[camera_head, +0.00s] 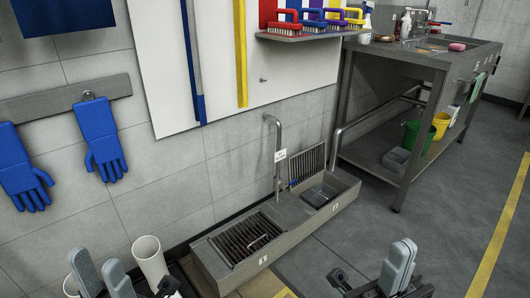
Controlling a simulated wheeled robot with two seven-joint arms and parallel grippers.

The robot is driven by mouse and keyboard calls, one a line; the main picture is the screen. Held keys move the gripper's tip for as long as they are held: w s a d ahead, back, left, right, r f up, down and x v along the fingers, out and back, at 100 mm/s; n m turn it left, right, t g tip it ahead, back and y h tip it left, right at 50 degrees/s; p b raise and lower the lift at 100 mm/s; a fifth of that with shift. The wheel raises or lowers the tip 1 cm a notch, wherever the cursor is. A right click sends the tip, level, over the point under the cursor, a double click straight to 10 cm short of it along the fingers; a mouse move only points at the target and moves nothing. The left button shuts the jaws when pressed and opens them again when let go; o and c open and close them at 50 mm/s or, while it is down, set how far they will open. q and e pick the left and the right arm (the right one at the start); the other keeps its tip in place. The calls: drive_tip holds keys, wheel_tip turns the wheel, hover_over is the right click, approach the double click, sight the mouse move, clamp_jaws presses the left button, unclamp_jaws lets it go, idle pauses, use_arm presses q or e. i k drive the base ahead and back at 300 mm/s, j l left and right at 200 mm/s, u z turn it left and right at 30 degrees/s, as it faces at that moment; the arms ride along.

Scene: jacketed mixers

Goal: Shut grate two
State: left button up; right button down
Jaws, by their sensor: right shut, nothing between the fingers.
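A low metal floor trough (237,284) stands along the wall with two grated bays. The near-left bay has its slatted grate (245,238) lying flat. The far-right bay has its grate (307,166) standing up against the wall side, leaving a basin (320,193) uncovered. Each bay has a small front label, too small to read surely. My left gripper (101,274) is at the lower left, apart from the trough; its finger gap is unclear. My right gripper (398,261) is shut and empty at the lower right, over the floor, apart from both grates.
A tap pipe (278,150) with a tag rises behind the trough. A white cylindrical container (150,261) stands near my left gripper. A metal sink bench (398,110) stands at the back right, with buckets on its shelf. The floor right of the trough is clear.

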sight(323, 144)
drive_tip(key=i+l+u, duration=0.2)
drive_tip(key=u, duration=0.2)
drive_tip(key=i+l+u, duration=0.1)
drive_tip(key=l+u, duration=0.15)
drive_tip(key=u, duration=0.2)
drive_tip(key=i+l+u, duration=0.1)
drive_tip(key=l+u, duration=0.55)
drive_tip(key=u, duration=0.2)
drive_tip(key=l+u, duration=0.2)
drive_tip(key=l, duration=0.65)
drive_tip(key=l+u, duration=0.2)
drive_tip(key=l, duration=0.7)
drive_tip(key=k+l+u, duration=0.15)
drive_tip(key=l, duration=0.7)
drive_tip(key=k+l, duration=0.1)
drive_tip(key=l, duration=1)
drive_tip(key=k+l, duration=0.15)
drive_tip(key=l, duration=0.4)
